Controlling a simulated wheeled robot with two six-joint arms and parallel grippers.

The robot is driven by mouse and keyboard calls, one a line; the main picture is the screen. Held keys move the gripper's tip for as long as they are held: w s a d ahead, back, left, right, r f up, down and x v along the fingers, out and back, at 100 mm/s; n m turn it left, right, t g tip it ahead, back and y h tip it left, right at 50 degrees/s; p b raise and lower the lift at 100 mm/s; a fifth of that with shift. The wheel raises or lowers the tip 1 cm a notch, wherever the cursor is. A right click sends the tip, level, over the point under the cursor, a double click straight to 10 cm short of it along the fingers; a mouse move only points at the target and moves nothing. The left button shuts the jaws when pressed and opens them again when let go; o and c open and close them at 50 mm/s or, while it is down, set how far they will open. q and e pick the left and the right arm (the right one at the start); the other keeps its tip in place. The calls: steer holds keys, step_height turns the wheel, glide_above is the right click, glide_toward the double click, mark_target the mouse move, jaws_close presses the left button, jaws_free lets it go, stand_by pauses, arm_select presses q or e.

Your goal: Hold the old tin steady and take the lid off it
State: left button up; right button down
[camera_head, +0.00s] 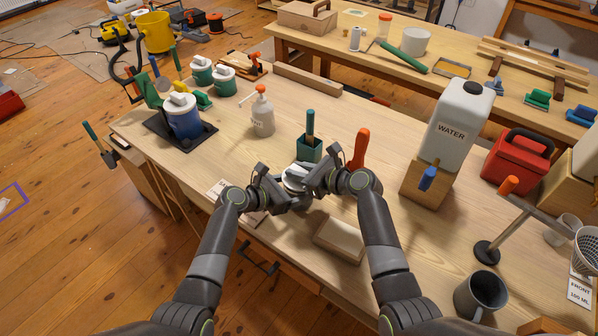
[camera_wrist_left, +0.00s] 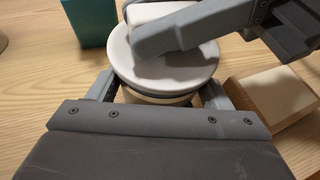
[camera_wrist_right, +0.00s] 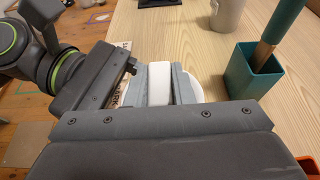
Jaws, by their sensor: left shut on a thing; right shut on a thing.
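The old tin stands on the workbench in the head view, mostly hidden between my two grippers. Its round pale lid (camera_wrist_left: 165,68) shows in the left wrist view, with a narrow cream strip of the tin's body (camera_wrist_left: 152,99) below it. My left gripper (camera_wrist_left: 158,92) is shut around the body, one finger on each side under the lid. My right gripper (camera_wrist_right: 160,75) is shut on the lid's white raised handle (camera_wrist_right: 159,88), from above. The lid looks level over the tin. I cannot tell whether a gap lies between lid and body.
A teal pot (camera_head: 309,149) holding a tool stands just behind the tin. A pale block (camera_head: 340,238) lies close at the front right, and an orange-handled tool (camera_head: 360,148) stands to the right. A spray bottle (camera_head: 262,113) is behind left. Bench at the right middle is fairly clear.

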mark_target(299, 170)
steer(key=shift+r, duration=0.65)
steer(key=shift+r, duration=2.05)
arm_select(q)
steer(key=o, duration=1.5)
steer(key=shift+a, duration=0.1)
arm_select(e)
steer(key=shift+r+p, duration=0.5)
steer(key=shift+p, duration=0.05)
arm_select(q)
steer(key=shift+v, duration=6)
